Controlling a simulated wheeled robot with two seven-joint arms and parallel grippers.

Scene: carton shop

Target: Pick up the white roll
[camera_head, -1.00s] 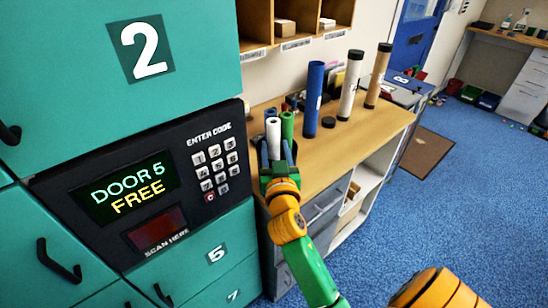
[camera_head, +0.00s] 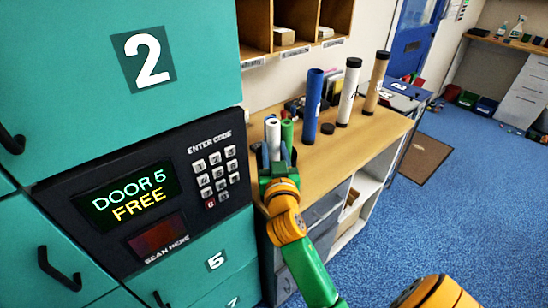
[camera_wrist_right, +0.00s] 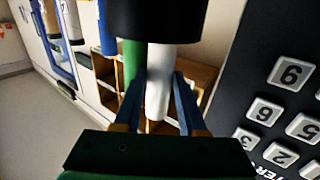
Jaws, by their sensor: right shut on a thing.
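The white roll (camera_head: 273,138) stands upright at the near left end of the wooden counter. My right gripper (camera_head: 278,158) is shut around it. The wrist view shows the white roll (camera_wrist_right: 158,90) between the two blue fingers of the right gripper (camera_wrist_right: 157,108). One end of the roll is hidden behind a black round thing (camera_wrist_right: 152,22) at the top of that view. A green roll (camera_head: 287,131) stands close beside the white one. My left gripper is not in view.
A blue tube (camera_head: 313,105), a white tube (camera_head: 349,92) and a brown tube (camera_head: 376,83) stand farther along the counter (camera_head: 335,158). Teal lockers with a black keypad panel (camera_head: 150,190) are close on the left. Blue floor is open on the right.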

